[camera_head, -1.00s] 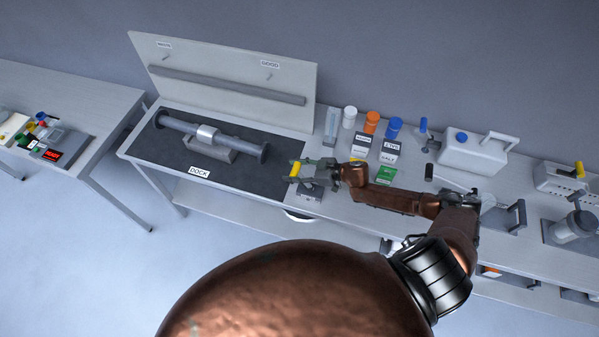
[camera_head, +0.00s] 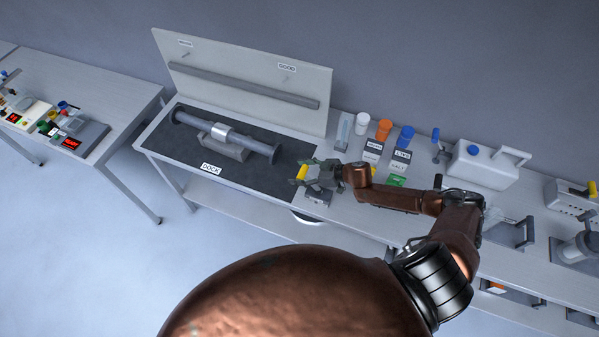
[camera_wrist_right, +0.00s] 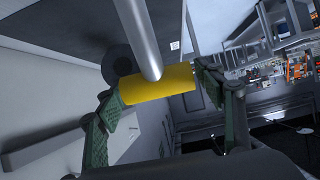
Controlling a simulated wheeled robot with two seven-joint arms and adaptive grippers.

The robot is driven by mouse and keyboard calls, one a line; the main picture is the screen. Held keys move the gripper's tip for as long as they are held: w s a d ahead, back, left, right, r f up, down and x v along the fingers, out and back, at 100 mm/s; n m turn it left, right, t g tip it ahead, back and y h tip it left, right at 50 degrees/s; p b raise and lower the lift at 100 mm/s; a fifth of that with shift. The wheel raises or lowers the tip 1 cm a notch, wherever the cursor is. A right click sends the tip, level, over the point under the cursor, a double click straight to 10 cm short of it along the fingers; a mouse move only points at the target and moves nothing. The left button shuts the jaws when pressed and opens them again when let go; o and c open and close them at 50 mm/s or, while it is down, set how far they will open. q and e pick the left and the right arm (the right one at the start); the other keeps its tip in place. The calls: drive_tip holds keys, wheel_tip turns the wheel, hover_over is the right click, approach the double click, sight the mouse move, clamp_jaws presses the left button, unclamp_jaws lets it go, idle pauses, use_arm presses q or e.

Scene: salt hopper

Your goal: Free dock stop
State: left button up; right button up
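A yellow grip (camera_head: 302,173) on a grey rod sits at the right end of the dark dock bed (camera_head: 190,155), above a small grey block (camera_head: 318,196). It also shows large in the right wrist view (camera_wrist_right: 158,86). My right gripper (camera_head: 298,172) is at this grip, with its green fingers (camera_wrist_right: 160,90) spread, one at each end of it. I cannot tell whether they touch it. A grey flanged cylinder (camera_head: 222,132) lies in a cradle on the dock bed, left of the gripper. The DOCK label (camera_head: 211,168) is on the bed's front. My left gripper is not in view.
An upright back panel (camera_head: 240,75) stands behind the dock. To the right are white, orange and blue-capped containers (camera_head: 384,130), labelled boxes (camera_head: 398,165) and a white jug (camera_head: 485,165). Another table (camera_head: 105,105) with small devices is at left, across a floor gap.

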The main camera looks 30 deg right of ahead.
drive_tip(key=shift+o, duration=0.3)
drive_tip(key=shift+s+d+f, duration=0.1)
drive_tip(key=shift+d, duration=0.05)
drive_tip(key=shift+s+d, duration=0.2)
drive_tip(key=v, duration=1.1)
drive_tip(key=shift+r, duration=0.25)
